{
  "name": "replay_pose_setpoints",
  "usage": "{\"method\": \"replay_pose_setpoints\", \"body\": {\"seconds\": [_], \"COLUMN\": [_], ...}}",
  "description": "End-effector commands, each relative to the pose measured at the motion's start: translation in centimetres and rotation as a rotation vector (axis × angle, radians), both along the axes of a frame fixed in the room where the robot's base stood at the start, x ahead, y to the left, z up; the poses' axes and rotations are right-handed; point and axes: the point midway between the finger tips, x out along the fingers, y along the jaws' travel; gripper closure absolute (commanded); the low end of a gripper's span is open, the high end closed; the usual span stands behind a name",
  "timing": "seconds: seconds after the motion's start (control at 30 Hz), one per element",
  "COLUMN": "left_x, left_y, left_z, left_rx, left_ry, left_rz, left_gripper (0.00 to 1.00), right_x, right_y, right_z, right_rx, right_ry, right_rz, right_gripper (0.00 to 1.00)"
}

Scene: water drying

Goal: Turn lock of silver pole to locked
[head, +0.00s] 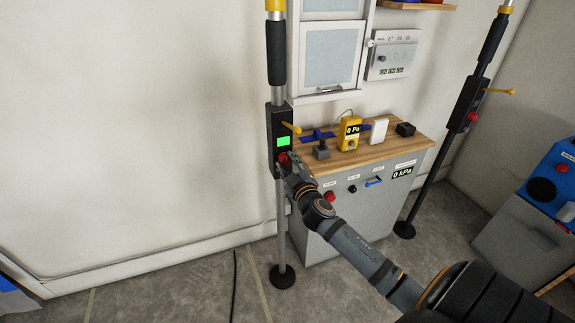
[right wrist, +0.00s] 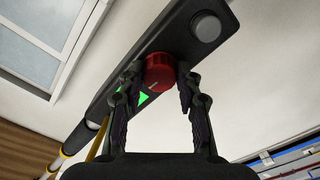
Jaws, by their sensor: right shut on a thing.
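The silver pole (head: 281,220) stands upright at the middle left in the head view, on a round black foot. A black lock box (head: 272,125) is fixed on it, with a lit green screen (head: 283,141), a yellow lever and a red knob (head: 283,158). My right gripper (head: 285,166) is at this knob. In the right wrist view its fingers (right wrist: 160,80) are shut on the sides of the red knob (right wrist: 159,70). A white mark shows on the knob's face. The fingers partly hide the green screen in the right wrist view. My left gripper is not in view.
A grey cabinet (head: 377,210) with a wooden top (head: 385,145) stands right of the pole, with a yellow gauge (head: 350,133) on it. A second, black pole (head: 432,165) stands further right. A cable lies on the floor. The wall at left is bare.

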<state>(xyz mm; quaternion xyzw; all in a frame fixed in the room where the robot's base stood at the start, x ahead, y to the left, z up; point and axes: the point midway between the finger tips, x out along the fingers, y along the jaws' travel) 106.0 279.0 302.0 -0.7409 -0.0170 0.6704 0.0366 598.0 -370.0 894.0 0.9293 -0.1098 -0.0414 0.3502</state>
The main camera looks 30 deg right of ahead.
Motion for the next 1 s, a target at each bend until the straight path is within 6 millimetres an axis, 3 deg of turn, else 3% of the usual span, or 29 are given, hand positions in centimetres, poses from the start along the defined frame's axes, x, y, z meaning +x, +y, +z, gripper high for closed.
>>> {"method": "replay_pose_setpoints", "body": {"seconds": [0.5, 1.0], "left_x": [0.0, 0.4], "left_y": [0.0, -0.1], "left_z": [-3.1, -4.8], "left_rx": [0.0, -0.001], "left_ry": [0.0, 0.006], "left_rz": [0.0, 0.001], "left_gripper": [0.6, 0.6], "right_x": [0.0, 0.0], "right_y": [0.0, 0.0], "right_z": [-0.4, -0.3], "right_rx": [0.422, 0.884], "right_ry": [-0.1, -0.211], "right_rz": [-0.001, -0.001], "right_gripper": [0.97, 0.97]}}
